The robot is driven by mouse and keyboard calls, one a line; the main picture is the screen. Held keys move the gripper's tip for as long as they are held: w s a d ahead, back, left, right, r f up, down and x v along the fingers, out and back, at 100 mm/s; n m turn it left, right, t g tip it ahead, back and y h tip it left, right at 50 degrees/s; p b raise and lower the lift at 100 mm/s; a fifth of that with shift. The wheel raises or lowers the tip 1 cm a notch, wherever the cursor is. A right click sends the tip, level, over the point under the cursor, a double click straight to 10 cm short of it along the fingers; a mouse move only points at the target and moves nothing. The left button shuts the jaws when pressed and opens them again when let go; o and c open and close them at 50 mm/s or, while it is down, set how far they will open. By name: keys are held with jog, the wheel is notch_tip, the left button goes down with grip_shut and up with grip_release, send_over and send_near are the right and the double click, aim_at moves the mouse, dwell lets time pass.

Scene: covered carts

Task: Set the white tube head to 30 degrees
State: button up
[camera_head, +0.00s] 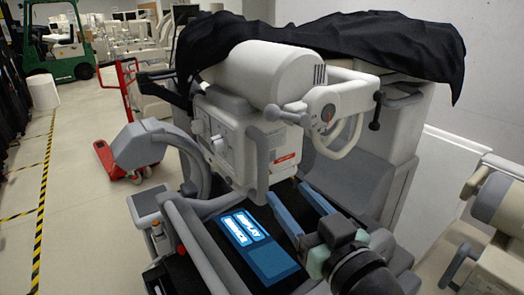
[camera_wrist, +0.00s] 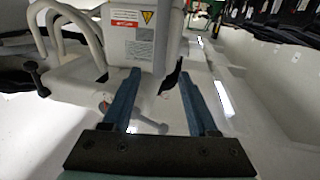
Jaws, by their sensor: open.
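The white tube head (camera_head: 268,72) is a large cylinder on a boxy white housing (camera_head: 238,148), partly under a black cover. On its right side is a round angle dial with a red pointer (camera_head: 328,113); its scale is too small to read. A curved white handle (camera_head: 345,143) hangs by the dial. My gripper (camera_head: 289,187) is open and empty, its two blue fingers below the housing and dial, pointing toward the machine. In the wrist view my gripper (camera_wrist: 160,74) is spread in front of the labelled housing (camera_wrist: 134,45); the handle (camera_wrist: 75,18) is at upper left.
A black cover (camera_head: 330,40) drapes over the machine's top. A lit blue display (camera_head: 245,228) lies below the tube head, left of my fingers. A grey curved arm (camera_head: 150,143) stands left. Another cart (camera_head: 500,210) is at right. Open floor lies at left.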

aim_at(266, 165)
jog(key=p+x, duration=0.4)
jog(key=x, duration=0.6)
jog(key=shift+w+a+r, duration=0.1)
jog(key=shift+w, duration=0.1)
jog(key=shift+w+a, duration=0.25)
jog(key=shift+w, duration=0.3)
grip_shut()
dwell(0.6)
